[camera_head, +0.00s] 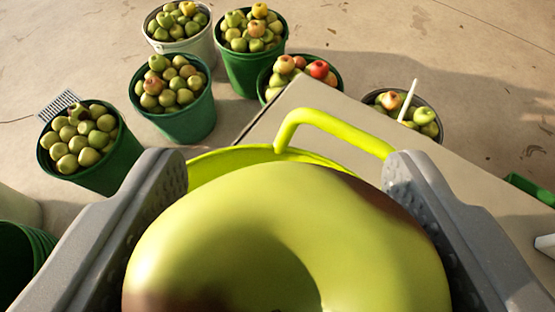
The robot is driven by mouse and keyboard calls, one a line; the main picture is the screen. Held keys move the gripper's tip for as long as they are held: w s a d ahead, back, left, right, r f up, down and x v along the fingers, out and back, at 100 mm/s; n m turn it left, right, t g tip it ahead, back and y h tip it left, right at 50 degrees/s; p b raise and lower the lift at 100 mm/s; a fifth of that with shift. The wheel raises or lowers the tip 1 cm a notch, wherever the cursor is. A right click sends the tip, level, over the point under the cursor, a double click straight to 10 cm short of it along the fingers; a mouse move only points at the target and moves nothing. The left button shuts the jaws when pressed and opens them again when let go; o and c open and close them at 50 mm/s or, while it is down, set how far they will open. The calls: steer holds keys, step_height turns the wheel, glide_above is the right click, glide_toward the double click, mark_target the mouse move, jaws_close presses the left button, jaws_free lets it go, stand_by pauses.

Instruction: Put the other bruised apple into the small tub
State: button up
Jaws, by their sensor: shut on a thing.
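My gripper (287,215) is shut on a green apple (240,215) with dark brown bruised patches at its upper right and lower left. The apple fills the lower middle of the view, close to the camera. Just beyond it is a yellow-green tub (225,158) with a raised looped handle (330,122), at the edge of a flat grey-beige surface (300,105). The apple hides most of the tub, and I cannot see inside it. I cannot tell whether the apple is over the tub or in front of it.
Several buckets of apples stand on the concrete floor, including a green one (120,165) at left and another (190,120) behind it. A dark container (437,128) with apples and a white stick is beyond the surface. The surface's right part (470,190) is clear.

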mark_target(286, 259)
step_height(286, 259, down, 5)
steer(key=b, duration=0.4)
steer(key=shift+d, duration=0.1)
steer(key=o, duration=1.2)
steer(key=shift+c, duration=0.2)
steer(key=v, duration=1.3)
steer(key=shift+s, duration=0.4)
steer(key=shift+r, duration=0.1)
steer(key=shift+r, duration=0.1)
